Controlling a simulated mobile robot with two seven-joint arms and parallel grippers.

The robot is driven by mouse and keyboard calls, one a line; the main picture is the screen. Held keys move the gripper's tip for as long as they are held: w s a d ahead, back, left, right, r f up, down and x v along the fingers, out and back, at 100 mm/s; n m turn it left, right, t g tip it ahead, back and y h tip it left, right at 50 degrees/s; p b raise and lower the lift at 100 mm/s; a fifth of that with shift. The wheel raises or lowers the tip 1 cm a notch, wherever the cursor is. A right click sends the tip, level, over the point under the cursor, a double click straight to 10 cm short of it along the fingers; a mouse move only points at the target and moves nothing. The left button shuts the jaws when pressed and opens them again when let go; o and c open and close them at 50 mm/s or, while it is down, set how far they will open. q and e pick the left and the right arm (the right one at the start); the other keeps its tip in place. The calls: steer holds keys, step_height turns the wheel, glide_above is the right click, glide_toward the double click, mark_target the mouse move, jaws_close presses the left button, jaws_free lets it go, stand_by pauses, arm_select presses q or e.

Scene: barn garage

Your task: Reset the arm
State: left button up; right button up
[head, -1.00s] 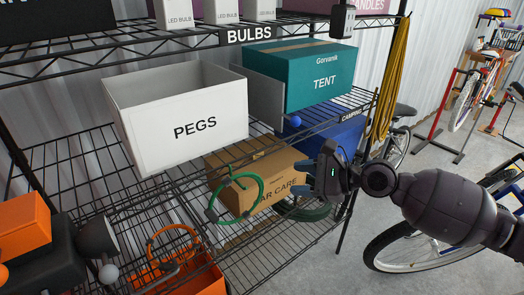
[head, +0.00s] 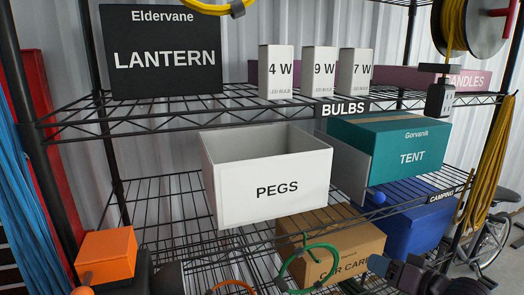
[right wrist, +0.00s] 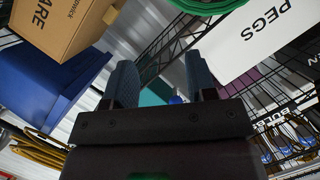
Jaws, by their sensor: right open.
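My right gripper (head: 385,268) is at the lower right of the head view, in front of the CAR CARE box (head: 335,250). In the right wrist view its two blue-grey fingers (right wrist: 160,85) stand apart with nothing between them. The PEGS box (head: 268,187), white and open-topped, sits on the middle shelf, up and left of the gripper. The green coiled hose (head: 285,272) hangs in front of the CAR CARE box, left of the gripper and apart from it.
The wire shelf (head: 150,242) fills the space ahead. The TENT box (head: 400,150) and a blue bin (head: 415,228) are at the right. The LANTERN box (head: 165,58) and several bulb boxes stand above. An orange box (head: 106,255) is lower left. A bicycle (head: 492,232) stands behind, at right.

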steer(key=s+f+n+g+h, duration=0.1)
steer(key=s+f+h, duration=0.7)
steer(key=s+f, duration=1.6)
steer(key=shift+d+f+n, duration=0.4)
steer(key=shift+f+n, duration=0.1)
steer(key=shift+f, duration=0.25)
